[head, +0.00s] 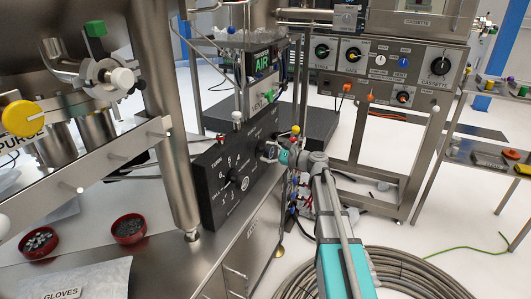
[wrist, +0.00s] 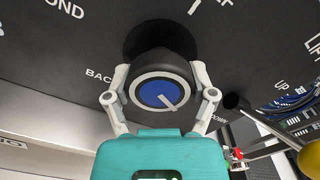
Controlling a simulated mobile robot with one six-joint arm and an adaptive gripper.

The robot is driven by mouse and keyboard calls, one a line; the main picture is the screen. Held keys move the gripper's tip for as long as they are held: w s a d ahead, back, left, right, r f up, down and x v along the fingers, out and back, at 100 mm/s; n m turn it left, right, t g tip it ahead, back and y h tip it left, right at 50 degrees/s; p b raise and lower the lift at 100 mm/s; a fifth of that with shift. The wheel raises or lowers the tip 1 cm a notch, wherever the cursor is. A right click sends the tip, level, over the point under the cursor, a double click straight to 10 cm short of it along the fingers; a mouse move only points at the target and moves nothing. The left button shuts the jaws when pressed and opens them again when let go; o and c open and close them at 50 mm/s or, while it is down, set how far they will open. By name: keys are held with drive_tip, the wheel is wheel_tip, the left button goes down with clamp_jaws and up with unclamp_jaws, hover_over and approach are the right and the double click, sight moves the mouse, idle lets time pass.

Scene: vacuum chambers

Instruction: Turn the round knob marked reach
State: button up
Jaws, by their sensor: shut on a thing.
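A round black knob with a blue cap (wrist: 158,94) and a light pointer line sits on the black panel (head: 213,206). The pointer slants toward the lower right in the wrist view. My gripper (wrist: 159,79) is shut on this knob, one finger on each side. In the head view my gripper (head: 272,153) reaches the right part of the panel and largely hides the knob. Near the knob I read part of "BACK" and "DOWN"; the word "reach" is not readable. Another black knob (head: 238,180) sits at the panel's middle among printed numbers.
A yellow ball (wrist: 311,158) and a red fitting (wrist: 237,154) lie close to the right of my gripper. A steel post (head: 172,120) stands left of the panel. Red bowls (head: 129,229) stand on the bench at left. Coiled hose (head: 405,275) lies on the floor.

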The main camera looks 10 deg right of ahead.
drive_tip(key=n, duration=0.5)
drive_tip(key=shift+d+n, duration=0.25)
drive_tip(key=shift+n, duration=0.05)
drive_tip(key=n, duration=1.1)
drive_tip(key=shift+r+n, duration=0.1)
drive_tip(key=shift+n, duration=0.2)
drive_tip(key=n, duration=1.6)
drive_tip(key=shift+s+a, duration=0.1)
drive_tip(key=n, duration=0.5)
drive_tip(key=shift+n, duration=0.4)
drive_tip(key=n, duration=0.5)
drive_tip(key=shift+n, duration=0.3)
